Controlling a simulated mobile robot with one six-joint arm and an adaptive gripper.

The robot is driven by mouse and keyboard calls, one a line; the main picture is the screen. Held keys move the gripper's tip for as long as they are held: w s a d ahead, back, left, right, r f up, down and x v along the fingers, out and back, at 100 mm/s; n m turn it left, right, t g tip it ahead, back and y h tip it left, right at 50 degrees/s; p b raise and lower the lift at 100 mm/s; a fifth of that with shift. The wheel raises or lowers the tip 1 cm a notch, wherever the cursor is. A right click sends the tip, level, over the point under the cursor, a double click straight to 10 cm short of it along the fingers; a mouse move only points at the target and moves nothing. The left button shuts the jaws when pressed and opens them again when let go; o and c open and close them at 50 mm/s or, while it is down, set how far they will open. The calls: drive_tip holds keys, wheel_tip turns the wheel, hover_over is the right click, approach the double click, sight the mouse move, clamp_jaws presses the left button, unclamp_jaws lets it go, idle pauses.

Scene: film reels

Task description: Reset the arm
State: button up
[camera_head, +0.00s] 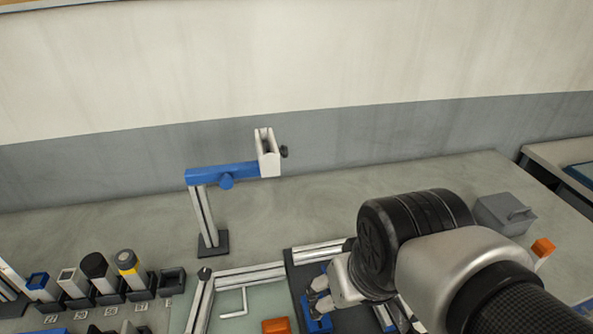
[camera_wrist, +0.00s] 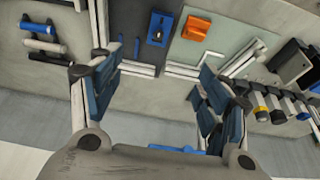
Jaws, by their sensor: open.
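My gripper (camera_wrist: 155,88) is open and empty in the wrist view, its two blue-padded fingers wide apart. It hangs above the bench, with nothing between the pads. In the head view my arm comes in from the lower right and hides most of the gripper. Below it a blue fixture (camera_wrist: 158,27) sits on a dark plate (camera_wrist: 133,47). An orange block (camera_wrist: 196,27) lies beside it on a pale green mat (camera_wrist: 222,38); the block also shows in the head view (camera_head: 276,325).
A post with a blue crossbar (camera_head: 220,173) and a pale bracket (camera_head: 268,155) stands at the back. A row of holders with upright pieces (camera_head: 96,270) is at the left. A grey box (camera_head: 503,214) and an orange piece (camera_head: 543,247) are at the right.

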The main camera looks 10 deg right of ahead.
drive_tip(key=shift+s+r+t, duration=0.2)
drive_tip(key=shift+s+r, duration=0.1)
drive_tip(key=shift+s, duration=0.45)
drive_tip(key=shift+s+r+t, duration=0.2)
drive_tip(key=shift+s+r, duration=0.05)
drive_tip(key=shift+s, duration=0.45)
drive_tip(key=shift+c, duration=0.2)
